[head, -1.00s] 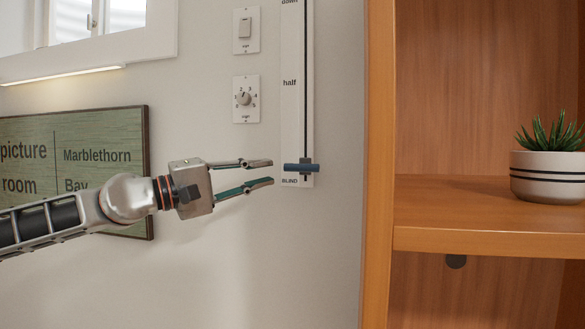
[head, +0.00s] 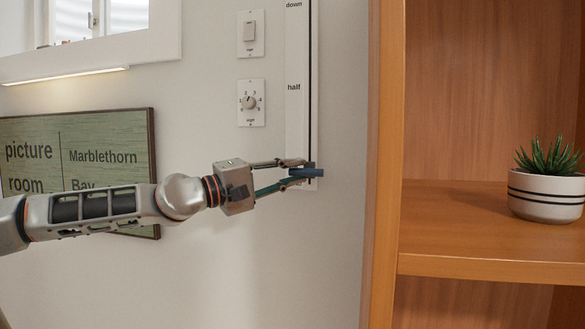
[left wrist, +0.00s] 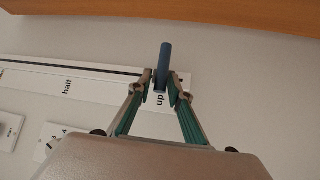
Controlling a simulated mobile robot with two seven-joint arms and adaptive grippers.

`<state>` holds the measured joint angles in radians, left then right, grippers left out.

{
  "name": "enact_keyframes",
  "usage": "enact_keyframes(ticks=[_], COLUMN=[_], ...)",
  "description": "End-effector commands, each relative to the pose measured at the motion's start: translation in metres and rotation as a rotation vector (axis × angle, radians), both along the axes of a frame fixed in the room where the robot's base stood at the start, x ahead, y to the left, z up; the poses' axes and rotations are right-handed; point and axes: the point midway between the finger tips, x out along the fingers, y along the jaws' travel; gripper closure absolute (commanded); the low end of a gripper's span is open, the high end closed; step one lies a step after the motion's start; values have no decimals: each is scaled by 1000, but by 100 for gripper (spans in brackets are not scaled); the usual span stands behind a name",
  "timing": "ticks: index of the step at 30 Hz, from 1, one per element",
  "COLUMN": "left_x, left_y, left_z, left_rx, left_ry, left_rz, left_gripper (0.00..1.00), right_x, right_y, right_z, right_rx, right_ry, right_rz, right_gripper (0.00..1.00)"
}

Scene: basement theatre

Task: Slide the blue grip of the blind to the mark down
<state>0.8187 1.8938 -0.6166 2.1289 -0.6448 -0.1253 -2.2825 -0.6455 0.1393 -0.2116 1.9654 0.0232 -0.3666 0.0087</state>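The blue grip (head: 308,172) of the blind is a short blue bar near the bottom of the tall white slider strip (head: 297,125). The strip reads "down" at the top and "half" midway. In the left wrist view the blue grip (left wrist: 164,62) stands out beside the word "up". My left gripper (head: 297,171) is at the grip, with one finger above and one below it. In the left wrist view its fingertips (left wrist: 162,84) lie on either side of the grip, close to it, apparently with slight gaps. My right gripper is not in view.
A light switch (head: 250,33) and a dial (head: 250,102) are on the wall left of the strip. A green sign (head: 100,150) hangs behind my left arm. A wooden shelf (head: 480,262) with a potted plant (head: 547,190) stands close on the right.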

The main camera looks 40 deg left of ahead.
Motion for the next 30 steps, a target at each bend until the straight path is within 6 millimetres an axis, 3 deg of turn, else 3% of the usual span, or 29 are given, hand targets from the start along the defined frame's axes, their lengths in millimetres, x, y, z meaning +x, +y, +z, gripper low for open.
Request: enact_keyframes(ticks=[13,15,16,30], left_x=[4,4,4,5], left_y=[-1,-1,-1,-5], left_z=[0,0,0,12], left_rx=[0,-1,-1,2], left_ry=[1,1,1,2], left_rz=[1,1,1,2], left_gripper=[81,99,100,100], right_x=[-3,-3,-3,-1], right_y=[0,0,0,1], right_z=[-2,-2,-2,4], right_rx=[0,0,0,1], right_ry=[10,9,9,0], right_rz=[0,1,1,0], right_gripper=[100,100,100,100])
